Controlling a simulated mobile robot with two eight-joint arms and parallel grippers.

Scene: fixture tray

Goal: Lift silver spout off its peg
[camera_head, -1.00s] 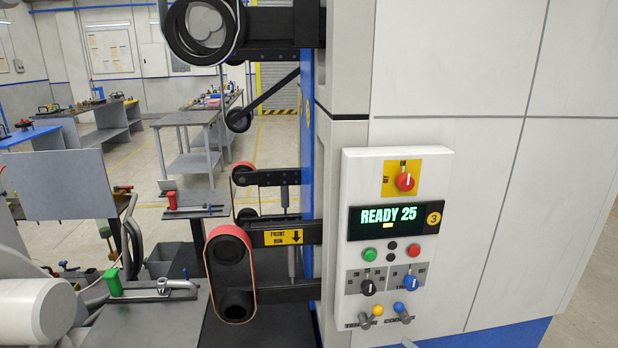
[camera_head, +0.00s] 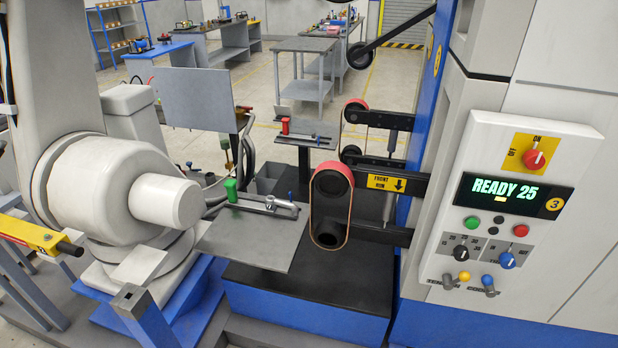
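A small silver piece (camera_head: 282,204), which looks like the spout, lies on a low grey fixture (camera_head: 252,207) at the middle of the view. A green block (camera_head: 231,190) stands at the fixture's left end and a small blue tip shows by the silver piece. The fixture sits on a flat grey plate (camera_head: 245,243). The peg cannot be made out at this size. Neither of my grippers shows in the view.
A belt grinder arm with a red and black wheel (camera_head: 331,193) stands close right of the plate. A control panel (camera_head: 505,215) reading READY 25 is on the right. A large white jointed machine (camera_head: 120,195) on a blue base stands left. A second fixture (camera_head: 303,132) with a red block is behind.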

